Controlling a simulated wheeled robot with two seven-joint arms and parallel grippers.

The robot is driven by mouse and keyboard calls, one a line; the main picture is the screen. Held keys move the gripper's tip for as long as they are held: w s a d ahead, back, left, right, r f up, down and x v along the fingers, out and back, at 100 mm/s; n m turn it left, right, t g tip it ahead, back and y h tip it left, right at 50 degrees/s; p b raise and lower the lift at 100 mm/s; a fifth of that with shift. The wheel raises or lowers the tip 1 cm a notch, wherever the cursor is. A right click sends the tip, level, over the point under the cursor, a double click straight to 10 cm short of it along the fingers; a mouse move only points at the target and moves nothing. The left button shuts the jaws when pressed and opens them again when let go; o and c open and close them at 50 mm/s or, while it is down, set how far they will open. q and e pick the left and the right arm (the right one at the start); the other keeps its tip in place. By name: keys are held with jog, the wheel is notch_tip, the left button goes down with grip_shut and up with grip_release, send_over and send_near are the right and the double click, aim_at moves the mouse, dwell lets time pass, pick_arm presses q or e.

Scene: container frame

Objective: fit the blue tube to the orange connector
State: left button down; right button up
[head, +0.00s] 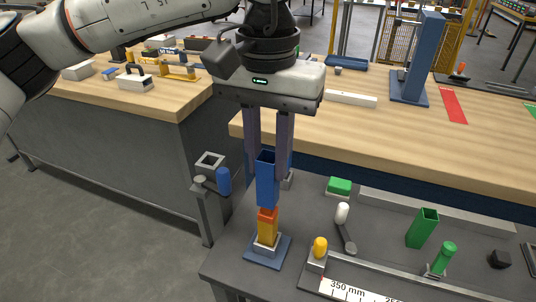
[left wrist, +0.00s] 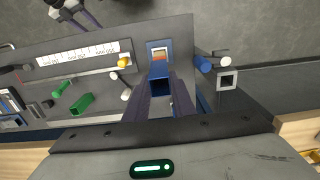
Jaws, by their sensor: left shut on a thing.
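My left gripper (head: 268,158) points straight down and is shut on the blue tube (head: 266,187), a square hollow tube held upright near its top. The orange connector (head: 267,226) stands upright on a small blue base plate (head: 258,260) on the grey bench. The tube's lower end is directly above the connector, at its red-orange top; I cannot tell whether they touch or overlap. In the left wrist view the tube (left wrist: 159,69) shows its open top between the fingers, with the base plate (left wrist: 159,43) beyond.
A yellow-capped post (head: 320,247) and a ruler strip (head: 362,291) lie to the right of the base. Farther right are a green tube (head: 423,228) and a green cylinder (head: 445,257). A blue cylinder on a bracket (head: 223,181) is at the bench's left edge. A wooden table (head: 390,125) stands behind.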

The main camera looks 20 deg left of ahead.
pick_arm(q)
jog(key=shift+f+b, duration=0.9)
jog(key=shift+f, duration=0.35)
dwell(0.3)
jog(key=c, duration=1.4)
grip_release()
jog(key=shift+o, duration=0.3)
jog(key=o, duration=0.5)
notch_tip(320, 180, up, 7)
jog(key=p, duration=0.5)
